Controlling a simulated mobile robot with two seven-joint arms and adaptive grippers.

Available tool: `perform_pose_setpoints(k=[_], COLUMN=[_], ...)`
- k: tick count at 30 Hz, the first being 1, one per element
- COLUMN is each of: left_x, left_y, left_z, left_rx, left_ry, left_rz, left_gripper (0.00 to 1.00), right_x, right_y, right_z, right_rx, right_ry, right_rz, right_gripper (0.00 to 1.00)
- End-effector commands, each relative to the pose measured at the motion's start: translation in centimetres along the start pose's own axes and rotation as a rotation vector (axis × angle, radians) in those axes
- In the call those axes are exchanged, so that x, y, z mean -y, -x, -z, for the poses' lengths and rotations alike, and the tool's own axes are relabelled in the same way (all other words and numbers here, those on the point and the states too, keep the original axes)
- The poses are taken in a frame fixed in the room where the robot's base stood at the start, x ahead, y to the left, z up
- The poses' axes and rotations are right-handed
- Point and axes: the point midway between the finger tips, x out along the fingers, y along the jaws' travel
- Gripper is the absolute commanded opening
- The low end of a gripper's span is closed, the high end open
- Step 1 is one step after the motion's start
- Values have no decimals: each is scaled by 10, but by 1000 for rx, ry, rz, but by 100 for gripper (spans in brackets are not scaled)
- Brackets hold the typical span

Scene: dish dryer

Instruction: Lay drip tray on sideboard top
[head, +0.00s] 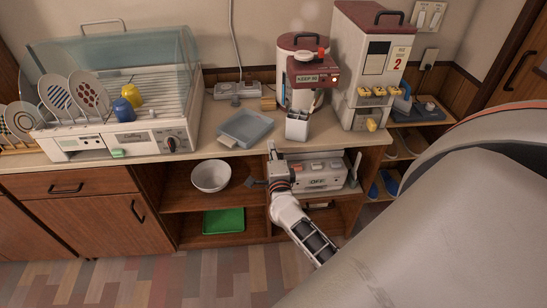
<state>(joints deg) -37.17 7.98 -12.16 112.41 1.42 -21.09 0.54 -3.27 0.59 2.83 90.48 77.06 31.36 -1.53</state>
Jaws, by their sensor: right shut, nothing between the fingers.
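A shallow grey-blue tray (245,129), which looks like the drip tray, lies flat on the sideboard top (185,157), near its front edge and right of the dish dryer (118,142). My right gripper (272,152) is shut and empty. It is at the front of the sideboard, just below and right of the tray, and appears apart from it. My right arm comes in from the right and hides part of the shelves. My left gripper is out of view.
A white bowl (211,175) and a green tray (223,220) are on the open shelves below. A white utensil holder (298,124), a red-and-white rice cooker-like appliance (300,62) and a tall dispenser (371,65) stand right of the tray. A grey device (316,176) labelled OFF sits on the upper shelf.

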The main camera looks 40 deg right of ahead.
Motion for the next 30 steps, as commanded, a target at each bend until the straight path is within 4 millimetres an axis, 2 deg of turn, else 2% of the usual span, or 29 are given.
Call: perform_pose_setpoints(k=[1,9,23,30], left_x=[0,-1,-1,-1], left_y=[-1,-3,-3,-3], left_z=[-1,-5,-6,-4], left_rx=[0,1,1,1], left_ry=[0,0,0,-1], left_rz=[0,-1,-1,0], left_gripper=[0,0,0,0], right_x=[0,-1,0,0], right_y=[-10,-32,-36,-50], right_z=[0,-24,-29,-43], right_rx=[-1,1,1,1], right_ry=[1,1,1,0], right_rz=[2,0,0,0], right_gripper=[0,0,0,0])
